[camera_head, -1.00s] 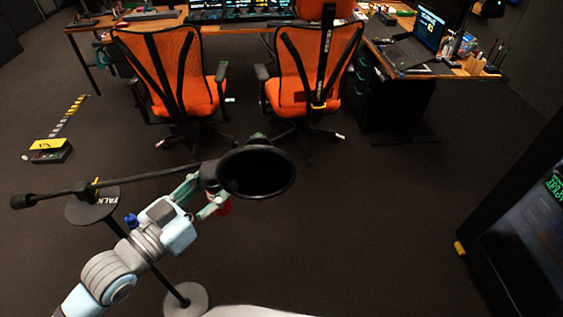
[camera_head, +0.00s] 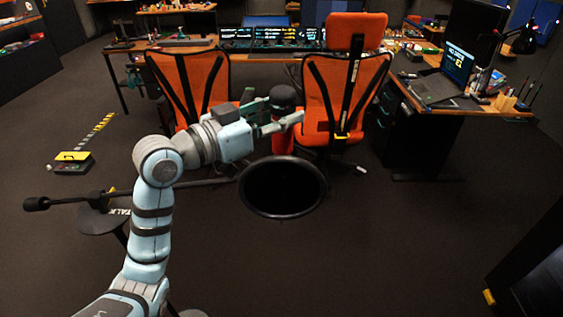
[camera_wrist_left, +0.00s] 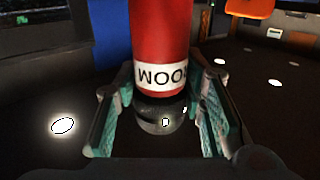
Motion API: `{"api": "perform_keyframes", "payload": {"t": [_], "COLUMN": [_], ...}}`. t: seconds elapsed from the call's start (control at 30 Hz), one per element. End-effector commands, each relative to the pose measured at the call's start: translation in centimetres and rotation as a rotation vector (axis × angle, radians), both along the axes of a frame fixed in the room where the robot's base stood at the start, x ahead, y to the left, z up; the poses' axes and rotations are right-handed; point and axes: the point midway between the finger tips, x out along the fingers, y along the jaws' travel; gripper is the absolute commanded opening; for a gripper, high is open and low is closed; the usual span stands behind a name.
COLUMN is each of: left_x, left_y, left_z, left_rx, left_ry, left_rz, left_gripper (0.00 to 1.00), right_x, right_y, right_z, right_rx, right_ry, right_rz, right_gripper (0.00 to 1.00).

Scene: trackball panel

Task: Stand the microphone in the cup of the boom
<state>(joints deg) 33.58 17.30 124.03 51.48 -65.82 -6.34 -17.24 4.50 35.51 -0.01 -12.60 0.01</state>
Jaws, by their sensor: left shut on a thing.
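The microphone (camera_head: 283,143) is a red cylinder with a dark top, upright in the head view. My left gripper (camera_head: 284,117) is shut on it near its upper part. In the left wrist view the microphone (camera_wrist_left: 160,40) shows a white label with upside-down lettering, between the two green fingers of the left gripper (camera_wrist_left: 165,115). The black cup (camera_head: 283,215) of the boom (camera_head: 75,200) is open, with a wide round rim and dark inside. The microphone's lower end appears just past the cup's far rim; the exact gap is unclear. My right gripper is not in view.
Orange chairs (camera_head: 190,85) stand beyond the cup, before a desk (camera_head: 215,58) with lit screens. A side desk (camera_head: 440,100) carries a laptop. A yellow-topped box (camera_head: 73,162) lies on the floor at left. A dark panel (camera_head: 535,270) stands at lower right. The central floor is open.

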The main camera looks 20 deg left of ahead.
Motion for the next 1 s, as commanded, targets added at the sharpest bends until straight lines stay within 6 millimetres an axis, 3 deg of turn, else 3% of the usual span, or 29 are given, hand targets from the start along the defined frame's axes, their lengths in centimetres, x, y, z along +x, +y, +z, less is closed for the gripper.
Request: {"api": "perform_keyframes", "payload": {"t": [0.03,0.1,0.4,0.73,0.77,0.87,1.0], "left_x": [0.0,0.0,0.0,0.0,0.0,0.0,0.0], "left_y": [0.0,0.0,0.0,0.0,0.0,0.0,0.0], "left_z": [-2.0,-3.4,-8.4,-8.8,-8.9,-8.8,-8.8], "left_rx": [-0.002,-0.002,-0.001,0.0,0.0,0.0,0.0], "left_ry": [0.004,0.0,-0.001,-0.004,-0.002,-0.002,-0.002], "left_rz": [-0.001,0.001,0.002,0.003,0.003,0.002,0.002], "left_gripper": [0.02,0.02,0.02,0.02,0.4,0.56,0.57], "right_x": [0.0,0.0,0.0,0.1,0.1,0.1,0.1], "right_y": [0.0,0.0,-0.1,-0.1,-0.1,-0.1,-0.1], "right_z": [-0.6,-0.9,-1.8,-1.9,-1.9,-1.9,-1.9], "right_rx": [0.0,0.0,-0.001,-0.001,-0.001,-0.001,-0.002], "right_ry": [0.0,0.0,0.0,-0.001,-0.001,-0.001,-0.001], "right_rz": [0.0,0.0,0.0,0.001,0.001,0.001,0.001], "right_gripper": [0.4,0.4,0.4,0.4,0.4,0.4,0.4]}}
